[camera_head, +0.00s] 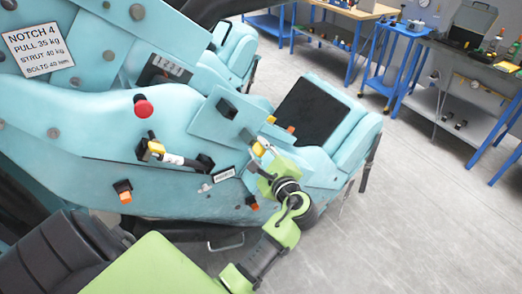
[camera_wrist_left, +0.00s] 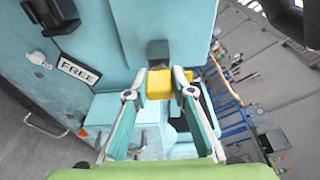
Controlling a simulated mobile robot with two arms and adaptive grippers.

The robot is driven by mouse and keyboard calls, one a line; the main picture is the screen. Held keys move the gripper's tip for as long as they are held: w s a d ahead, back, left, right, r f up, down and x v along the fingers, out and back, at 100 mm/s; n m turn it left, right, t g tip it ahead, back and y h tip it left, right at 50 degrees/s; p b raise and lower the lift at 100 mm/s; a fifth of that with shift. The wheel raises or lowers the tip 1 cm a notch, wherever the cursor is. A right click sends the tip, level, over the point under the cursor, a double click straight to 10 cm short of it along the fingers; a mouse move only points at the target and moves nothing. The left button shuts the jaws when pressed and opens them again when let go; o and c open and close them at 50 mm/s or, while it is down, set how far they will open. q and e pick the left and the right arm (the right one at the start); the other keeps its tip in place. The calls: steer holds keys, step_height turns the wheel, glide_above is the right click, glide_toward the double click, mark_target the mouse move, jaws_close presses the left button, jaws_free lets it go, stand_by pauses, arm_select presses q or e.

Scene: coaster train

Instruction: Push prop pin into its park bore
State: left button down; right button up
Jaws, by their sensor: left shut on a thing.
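My left gripper (camera_head: 262,150) is at the side panel of the light blue coaster car (camera_head: 100,135). In the left wrist view, its two fingers (camera_wrist_left: 167,82) are shut on a yellow block-shaped head, which I take to be the prop pin (camera_wrist_left: 160,84). The yellow head also shows at the fingertips in the head view (camera_head: 258,149). A dark square block (camera_wrist_left: 158,50) on the car lies just beyond the yellow head. The pin's shank and the park bore are hidden, so I cannot tell how far the pin is in. My right gripper is not in view.
A "FREE" plate (camera_wrist_left: 78,70) is beside the gripper. Blue workbenches (camera_head: 400,60) stand at the back; the grey floor on the right is clear.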

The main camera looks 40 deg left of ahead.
arm_select(q)
steer(key=shift+a, duration=0.15)
steer(key=c, duration=1.7)
jaws_free()
steer(key=v, duration=0.7)
steer(key=shift+s+d, duration=0.15)
steer(key=shift+d, duration=0.1)
